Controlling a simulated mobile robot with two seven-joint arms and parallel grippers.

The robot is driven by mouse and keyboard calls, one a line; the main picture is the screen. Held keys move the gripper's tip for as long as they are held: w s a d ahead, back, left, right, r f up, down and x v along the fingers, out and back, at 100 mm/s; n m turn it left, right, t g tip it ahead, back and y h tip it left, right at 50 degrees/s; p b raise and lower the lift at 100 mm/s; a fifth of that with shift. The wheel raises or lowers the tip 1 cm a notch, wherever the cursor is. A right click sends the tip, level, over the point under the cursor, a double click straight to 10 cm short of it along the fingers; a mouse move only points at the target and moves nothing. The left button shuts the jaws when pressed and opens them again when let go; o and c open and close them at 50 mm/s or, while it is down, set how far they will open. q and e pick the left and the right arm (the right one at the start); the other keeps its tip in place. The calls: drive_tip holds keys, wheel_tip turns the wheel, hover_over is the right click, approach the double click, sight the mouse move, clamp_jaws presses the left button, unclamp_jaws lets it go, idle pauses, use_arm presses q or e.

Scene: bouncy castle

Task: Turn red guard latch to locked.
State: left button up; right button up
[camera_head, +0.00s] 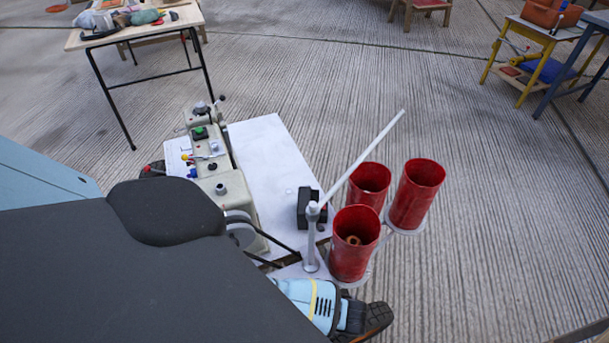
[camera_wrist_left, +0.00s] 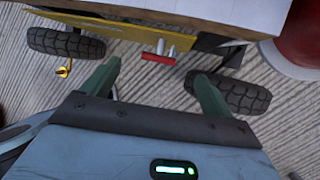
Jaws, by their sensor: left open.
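A small red bar (camera_wrist_left: 158,59), which looks like the red guard latch, shows in the left wrist view below the edge of a cart. It lies nearly crosswise on a grey metal mount by a yellow panel. My left gripper (camera_wrist_left: 158,72) is open and empty, its two green fingers pointing at the cart. The bar lies between the fingertips in the picture, a little beyond them; I see no contact. The bar cannot be made out in the head view, where my own dark body covers the foreground. My right gripper is in neither view.
Black wheels (camera_wrist_left: 65,42) (camera_wrist_left: 238,94) flank the fingers in the wrist view. In the head view, the cart carries a white top (camera_head: 265,150), a control box (camera_head: 222,190), red tubes (camera_head: 357,243) and a slanting pale rod (camera_head: 365,155). A table (camera_head: 140,32) stands behind.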

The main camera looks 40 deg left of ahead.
use_arm(q)
drive_tip(key=b+x, duration=0.3)
drive_tip(key=x, duration=0.3)
drive_tip(key=shift+s+a+f, duration=0.1)
drive_tip(key=shift+f, duration=0.3)
drive_tip(key=shift+a+f+b, duration=0.25)
drive_tip(key=shift+f+b, duration=0.05)
drive_tip(key=shift+f, duration=0.15)
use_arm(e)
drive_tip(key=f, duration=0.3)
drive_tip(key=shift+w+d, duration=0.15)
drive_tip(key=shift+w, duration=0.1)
